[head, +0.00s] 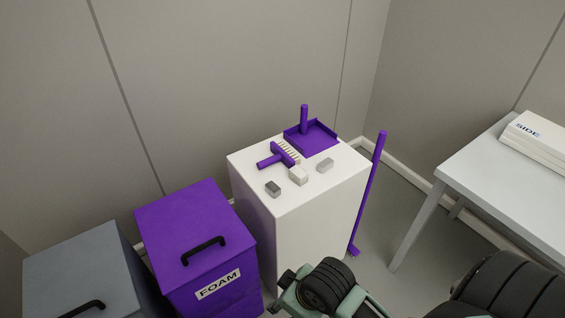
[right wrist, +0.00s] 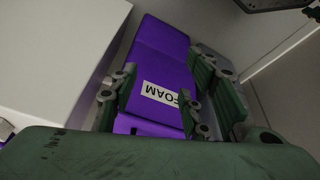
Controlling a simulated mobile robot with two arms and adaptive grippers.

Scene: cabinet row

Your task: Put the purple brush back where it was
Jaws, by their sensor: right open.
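The purple brush (head: 270,161), with a short handle and pale bristles, lies on top of the white cabinet (head: 300,238). A purple dustpan (head: 312,139) with an upright handle lies behind it. My right gripper (head: 277,293) is at the bottom of the head view, in front of the cabinet and apart from the brush. In the right wrist view its green fingers (right wrist: 160,98) are spread with nothing between them; the purple FOAM bin (right wrist: 160,55) shows beyond. My left gripper is not in view.
Several small grey blocks (head: 298,175) sit on the cabinet top near the brush. A purple broom (head: 368,192) stands at the cabinet's right side. The FOAM bin (head: 187,221) and a grey bin (head: 76,262) stand left. A pale table (head: 480,178) with a SIDE box (head: 545,142) is right.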

